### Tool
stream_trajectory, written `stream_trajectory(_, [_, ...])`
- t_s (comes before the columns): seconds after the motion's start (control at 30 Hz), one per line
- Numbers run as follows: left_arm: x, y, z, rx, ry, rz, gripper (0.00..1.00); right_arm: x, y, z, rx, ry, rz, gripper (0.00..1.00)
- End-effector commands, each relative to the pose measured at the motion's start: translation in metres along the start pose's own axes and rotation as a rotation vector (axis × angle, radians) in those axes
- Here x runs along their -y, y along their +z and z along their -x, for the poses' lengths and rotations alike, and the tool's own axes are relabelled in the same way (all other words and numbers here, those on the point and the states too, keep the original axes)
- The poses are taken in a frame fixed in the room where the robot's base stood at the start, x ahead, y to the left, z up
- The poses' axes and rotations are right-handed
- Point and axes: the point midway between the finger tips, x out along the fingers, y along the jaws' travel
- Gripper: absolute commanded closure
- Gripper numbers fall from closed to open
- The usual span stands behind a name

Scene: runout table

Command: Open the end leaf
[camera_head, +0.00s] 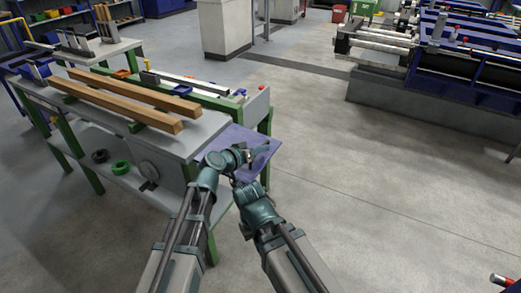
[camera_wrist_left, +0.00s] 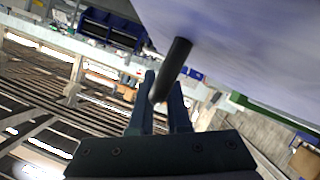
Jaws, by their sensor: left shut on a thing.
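The end leaf (camera_head: 236,136) is a flat lavender panel at the near right end of the green-legged runout table. It sticks out past the grey tabletop; its exact tilt is hard to tell. In the left wrist view the leaf (camera_wrist_left: 250,45) fills the upper right as a broad pale face. A dark round bar (camera_wrist_left: 176,62) stands out from that face. My left gripper (camera_wrist_left: 160,95) is shut on this bar; in the head view the gripper (camera_head: 252,154) is over the leaf. My right arm's end (camera_head: 240,184) is close beside it, its jaws unclear.
Two long wooden beams (camera_head: 128,98) lie on the tabletop (camera_head: 206,122). Blue machinery (camera_head: 455,65) stands at the upper right. The floor (camera_head: 370,180) right of the table is clear.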

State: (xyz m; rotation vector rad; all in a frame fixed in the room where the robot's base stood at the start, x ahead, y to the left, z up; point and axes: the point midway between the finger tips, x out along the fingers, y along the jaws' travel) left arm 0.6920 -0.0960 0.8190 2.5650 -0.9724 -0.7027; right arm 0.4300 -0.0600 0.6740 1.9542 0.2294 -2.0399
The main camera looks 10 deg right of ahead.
Motion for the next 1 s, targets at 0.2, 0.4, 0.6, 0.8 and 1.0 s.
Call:
stream_trajectory(0.2, [-0.0031, -0.0076, 0.0034, 0.000, 0.001, -0.002, 1.00, -0.0008, 0.0005, 0.0087, 0.000, 0.000, 0.000, 1.00])
stream_trajectory(0.4, [-0.0028, -0.0085, 0.0037, 0.000, 0.001, -0.003, 1.00, -0.0009, 0.0005, 0.0094, 0.000, 0.000, 0.000, 1.00])
stream_trajectory(0.6, [-0.0026, -0.0086, 0.0036, -0.001, 0.000, -0.003, 1.00, -0.0009, 0.0005, 0.0092, 0.000, 0.000, 0.000, 1.00])
stream_trajectory(0.8, [-0.0025, -0.0087, 0.0036, -0.001, 0.000, -0.003, 0.62, -0.0009, 0.0005, 0.0092, 0.000, 0.000, 0.000, 1.00])
stream_trajectory(1.0, [-0.0024, -0.0086, 0.0035, -0.001, 0.000, -0.003, 0.55, -0.0009, 0.0005, 0.0092, 0.000, 0.000, 0.000, 1.00])
